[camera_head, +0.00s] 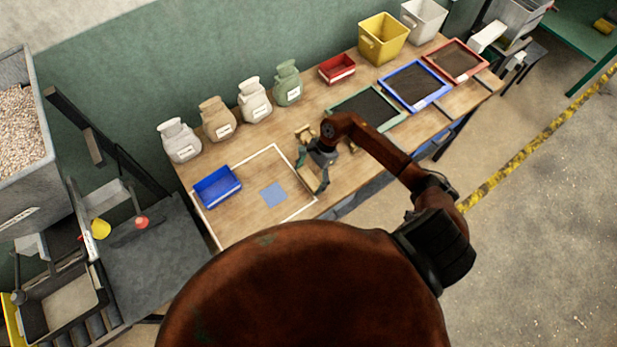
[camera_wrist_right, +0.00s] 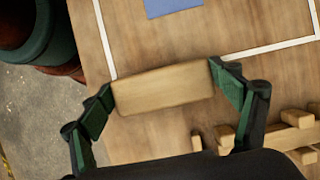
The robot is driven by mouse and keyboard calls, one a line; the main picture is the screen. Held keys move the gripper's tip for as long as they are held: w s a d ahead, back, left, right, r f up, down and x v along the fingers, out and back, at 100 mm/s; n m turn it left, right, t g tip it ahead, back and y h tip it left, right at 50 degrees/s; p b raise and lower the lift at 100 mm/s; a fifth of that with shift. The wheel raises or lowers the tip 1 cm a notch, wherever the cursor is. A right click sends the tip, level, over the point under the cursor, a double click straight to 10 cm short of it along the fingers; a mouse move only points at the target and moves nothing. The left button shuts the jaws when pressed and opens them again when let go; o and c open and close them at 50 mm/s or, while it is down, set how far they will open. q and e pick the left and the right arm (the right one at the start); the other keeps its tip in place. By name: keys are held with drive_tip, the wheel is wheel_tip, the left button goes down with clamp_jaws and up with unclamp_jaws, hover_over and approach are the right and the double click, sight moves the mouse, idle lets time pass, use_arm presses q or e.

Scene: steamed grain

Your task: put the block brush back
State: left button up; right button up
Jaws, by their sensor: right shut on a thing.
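The block brush is a plain pale wooden block (camera_wrist_right: 163,88) in the right wrist view. My right gripper (camera_wrist_right: 164,90) is shut on it, with one green-padded finger at each end. Its bristles are not visible. In the head view my right gripper (camera_head: 314,180) is low over the table, just right of the white-outlined area. I cannot tell whether the block touches the table. A light wooden rack with short pegs (camera_wrist_right: 297,131) lies close by, at the lower right of the wrist view. My left gripper is not in view.
On the wooden table (camera_head: 340,195) are a blue tray (camera_head: 217,188) and a flat blue square (camera_head: 273,195) in the white outline. Several jars stand behind. Framed sieves (camera_head: 415,85), a red tray (camera_head: 337,69) and a yellow bin (camera_head: 382,40) are farther right.

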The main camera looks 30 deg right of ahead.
drive_tip(key=shift+f, duration=0.15)
drive_tip(key=o, duration=1.2)
drive_tip(key=shift+r, duration=0.3)
drive_tip(key=shift+b+v, duration=1)
drive_tip(key=shift+v, duration=4.95)
